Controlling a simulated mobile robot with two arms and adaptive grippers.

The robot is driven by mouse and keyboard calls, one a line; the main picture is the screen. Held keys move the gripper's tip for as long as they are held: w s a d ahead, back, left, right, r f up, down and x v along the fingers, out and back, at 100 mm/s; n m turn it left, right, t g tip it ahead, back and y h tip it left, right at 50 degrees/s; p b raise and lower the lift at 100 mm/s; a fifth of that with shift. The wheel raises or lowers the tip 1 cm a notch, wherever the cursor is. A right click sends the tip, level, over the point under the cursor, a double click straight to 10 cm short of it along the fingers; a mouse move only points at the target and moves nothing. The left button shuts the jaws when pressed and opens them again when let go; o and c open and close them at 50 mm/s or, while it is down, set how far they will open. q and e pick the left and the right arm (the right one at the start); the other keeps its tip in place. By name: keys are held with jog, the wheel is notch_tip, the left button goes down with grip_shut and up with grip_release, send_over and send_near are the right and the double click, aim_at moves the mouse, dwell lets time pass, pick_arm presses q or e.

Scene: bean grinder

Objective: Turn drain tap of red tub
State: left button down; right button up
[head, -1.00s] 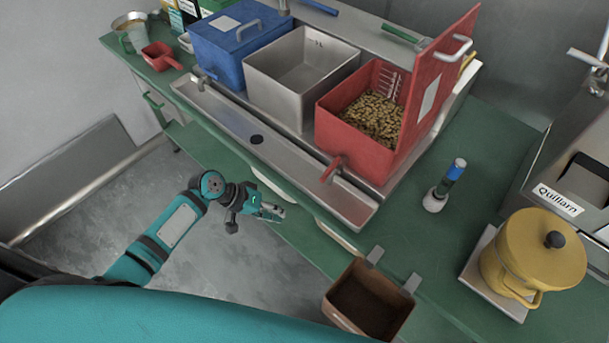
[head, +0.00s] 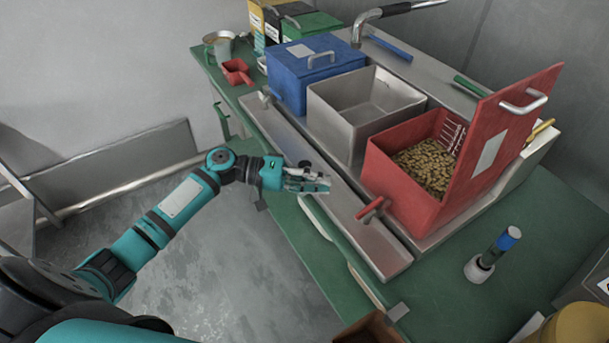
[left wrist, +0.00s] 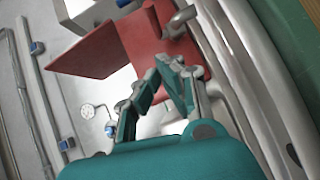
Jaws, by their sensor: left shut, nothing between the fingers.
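The red tub (head: 400,187) stands at the right end of the row of tubs. Its lid (head: 490,140) is tilted up and brown pellets (head: 427,165) lie inside. Its red drain tap (head: 370,209) sticks out from the lower front over the metal trough. My left gripper (head: 326,184) is shut and empty, over the trough's front side, to the left of the tap and apart from it. In the left wrist view the gripper (left wrist: 168,68) shows in front of the red tub (left wrist: 172,50). My right gripper is not in view.
A steel tub (head: 335,118) and a blue tub (head: 290,85) stand left of the red tub. The metal trough (head: 385,255) runs along their front.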

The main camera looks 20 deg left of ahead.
aim_at(375, 201)
pick_arm(q)
jog(key=shift+s+d+f+p, duration=0.1)
jog(key=shift+d+f+p, duration=0.25)
jog(key=shift+d, duration=0.85)
jog(key=shift+s+d+f+p, duration=0.1)
jog(key=shift+d+p, duration=0.45)
jog(key=shift+d, duration=0.65)
jog(key=shift+s+d+f+p, duration=0.1)
jog(key=shift+d+f+p, duration=0.25)
jog(key=shift+d, duration=0.85)
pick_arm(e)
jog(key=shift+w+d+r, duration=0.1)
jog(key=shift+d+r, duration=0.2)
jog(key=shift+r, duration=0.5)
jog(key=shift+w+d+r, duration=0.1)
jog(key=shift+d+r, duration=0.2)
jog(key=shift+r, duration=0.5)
pick_arm(q)
jog(key=shift+d+r, duration=0.15)
